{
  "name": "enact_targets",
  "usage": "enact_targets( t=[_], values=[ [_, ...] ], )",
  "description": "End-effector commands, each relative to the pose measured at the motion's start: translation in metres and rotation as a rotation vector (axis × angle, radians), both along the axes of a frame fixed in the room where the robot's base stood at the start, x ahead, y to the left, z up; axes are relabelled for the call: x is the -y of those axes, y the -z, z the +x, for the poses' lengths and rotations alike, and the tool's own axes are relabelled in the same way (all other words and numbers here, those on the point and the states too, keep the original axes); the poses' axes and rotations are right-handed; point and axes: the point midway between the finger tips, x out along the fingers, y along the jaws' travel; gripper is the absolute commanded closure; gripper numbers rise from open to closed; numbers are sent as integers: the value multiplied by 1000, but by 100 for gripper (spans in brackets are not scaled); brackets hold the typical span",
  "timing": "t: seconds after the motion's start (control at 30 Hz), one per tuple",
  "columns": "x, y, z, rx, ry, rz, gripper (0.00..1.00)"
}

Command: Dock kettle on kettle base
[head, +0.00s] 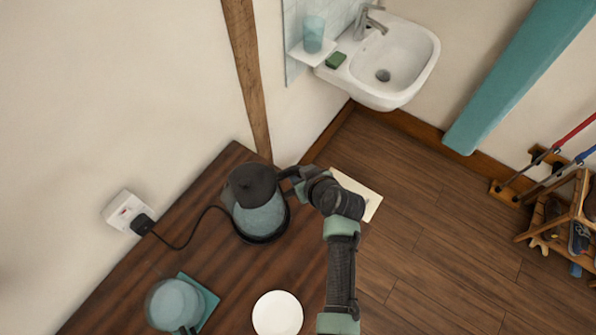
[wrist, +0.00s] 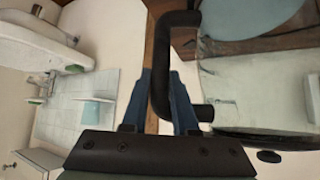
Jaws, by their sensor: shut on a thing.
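The kettle (head: 259,217) has a clear bluish body, a black lid and a black handle, and it stands over the dark wooden table in the head view. The black kettle base (head: 268,239) shows only as a rim under the kettle, with a cord to the wall socket. The kettle hides most of it, and I cannot tell whether the kettle is fully seated. My gripper (head: 293,175) comes from the right and is shut on the handle. In the wrist view, the blue fingers of my gripper (wrist: 161,105) are on either side of the black handle (wrist: 160,70), beside the clear kettle body (wrist: 250,90).
A glass mug (head: 172,304) stands on a teal coaster (head: 208,302) at the table's front left. A white plate (head: 278,314) lies near the front. The black cord (head: 187,246) runs to the socket (head: 125,212). A sink (head: 392,62) is on the far wall.

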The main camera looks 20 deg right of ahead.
Motion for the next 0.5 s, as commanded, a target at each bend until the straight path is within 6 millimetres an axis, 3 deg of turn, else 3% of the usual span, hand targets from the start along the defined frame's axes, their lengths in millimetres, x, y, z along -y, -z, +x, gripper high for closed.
enact_targets(
  t=[0.5],
  values=[
    [1, 7, 2, 8, 2, 2, 100]
  ],
)
